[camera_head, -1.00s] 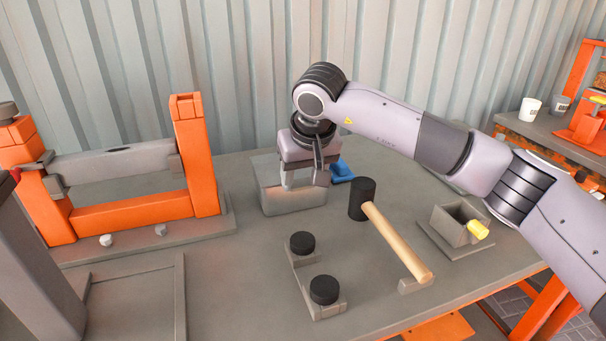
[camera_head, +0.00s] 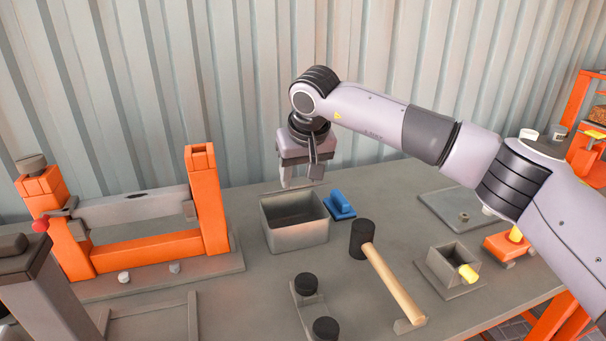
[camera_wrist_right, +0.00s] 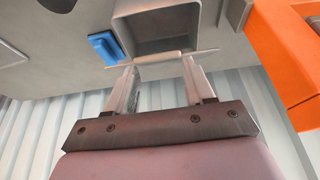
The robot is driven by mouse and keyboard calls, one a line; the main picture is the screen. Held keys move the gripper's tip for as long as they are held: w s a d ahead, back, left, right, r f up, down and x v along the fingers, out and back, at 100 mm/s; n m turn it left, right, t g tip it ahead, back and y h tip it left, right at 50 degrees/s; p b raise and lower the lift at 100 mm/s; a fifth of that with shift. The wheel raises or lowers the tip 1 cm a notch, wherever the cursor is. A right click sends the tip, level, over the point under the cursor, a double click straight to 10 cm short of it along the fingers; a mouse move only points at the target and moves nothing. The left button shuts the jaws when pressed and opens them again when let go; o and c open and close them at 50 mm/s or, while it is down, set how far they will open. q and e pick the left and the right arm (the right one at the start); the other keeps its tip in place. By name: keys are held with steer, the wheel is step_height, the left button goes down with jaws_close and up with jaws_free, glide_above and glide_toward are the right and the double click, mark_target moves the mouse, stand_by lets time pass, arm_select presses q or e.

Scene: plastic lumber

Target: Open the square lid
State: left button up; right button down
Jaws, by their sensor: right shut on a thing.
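The grey square box (camera_head: 300,237) stands on the table with its top open and its inside showing. It also shows in the wrist view (camera_wrist_right: 165,46), beyond the fingers. My right gripper (camera_head: 300,183) is above the back of the box. In the wrist view the right gripper (camera_wrist_right: 160,66) is shut on the square lid (camera_wrist_right: 162,57), a thin plate seen nearly edge-on between the fingertips. The lid is apart from the box, and I cannot make it out clearly in the head view.
A blue object (camera_head: 340,205) lies right of the box. A mallet (camera_head: 392,287) lies in front of it. An orange frame (camera_head: 209,200) stands on the left. A corrugated wall (camera_head: 230,90) is close behind my gripper. Black round knobs (camera_head: 305,284) are at the front.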

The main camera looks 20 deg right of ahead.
steer(key=shift+w+d+r, duration=0.1)
steer(key=shift+w+r, duration=0.1)
steer(key=shift+w, duration=0.1)
steer(key=c, duration=0.7)
jaws_free()
steer(key=o, duration=0.3)
steer(key=shift+w+f, duration=0.15)
steer(key=shift+f, duration=0.1)
steer(key=shift+r, duration=0.15)
steer(key=v, duration=0.7)
steer(key=shift+b, duration=0.35)
